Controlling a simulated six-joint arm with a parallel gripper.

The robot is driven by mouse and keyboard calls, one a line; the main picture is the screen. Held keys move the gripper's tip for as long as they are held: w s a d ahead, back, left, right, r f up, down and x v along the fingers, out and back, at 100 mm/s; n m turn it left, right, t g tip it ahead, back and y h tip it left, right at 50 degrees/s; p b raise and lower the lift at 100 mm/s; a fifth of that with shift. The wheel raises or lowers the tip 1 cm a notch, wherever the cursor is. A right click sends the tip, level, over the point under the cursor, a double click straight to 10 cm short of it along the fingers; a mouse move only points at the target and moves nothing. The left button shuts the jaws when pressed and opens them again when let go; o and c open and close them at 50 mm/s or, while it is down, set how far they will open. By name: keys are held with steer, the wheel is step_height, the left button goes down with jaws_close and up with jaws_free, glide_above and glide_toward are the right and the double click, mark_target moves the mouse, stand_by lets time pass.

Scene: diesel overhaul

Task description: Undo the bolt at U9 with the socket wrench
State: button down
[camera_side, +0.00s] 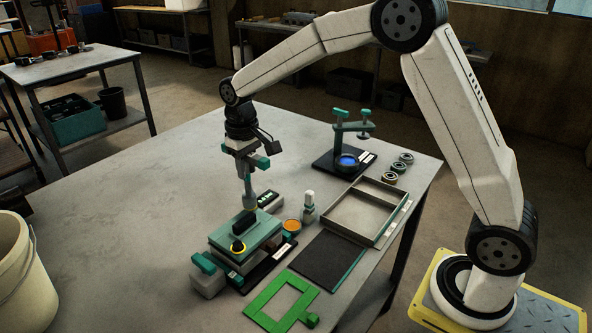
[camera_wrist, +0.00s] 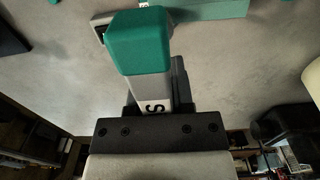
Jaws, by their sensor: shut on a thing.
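The socket wrench (camera_side: 249,188) is upright in my gripper (camera_side: 246,158), its grey shaft hanging below the jaws. The jaws are shut on it. Its lower end meets the back part of the teal cover (camera_side: 262,232) on the work unit, beside a yellow ring. I cannot tell whether it is seated on a bolt. A black knob or bolt head with a yellow ring (camera_side: 238,247) is at the cover's front. No U9 mark is legible. In the wrist view a teal-capped grey part (camera_wrist: 140,45) fills the middle; the wrench's lower end is hidden there.
A green frame (camera_side: 262,306), a dark mat (camera_side: 318,272) and a shallow tray (camera_side: 400,217) lie to the right. An orange-topped cup (camera_side: 291,226) and a small white-topped bottle (camera_side: 309,207) stand close by. A teal clamp stand (camera_side: 352,130) is behind. The table's left side is clear.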

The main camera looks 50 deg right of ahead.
steer(key=shift+f+n, duration=0.1)
steer(key=shift+n, duration=0.2)
steer(key=n, duration=1.7)
steer(key=shift+d+n, duration=0.1)
steer(key=shift+n, duration=0.3)
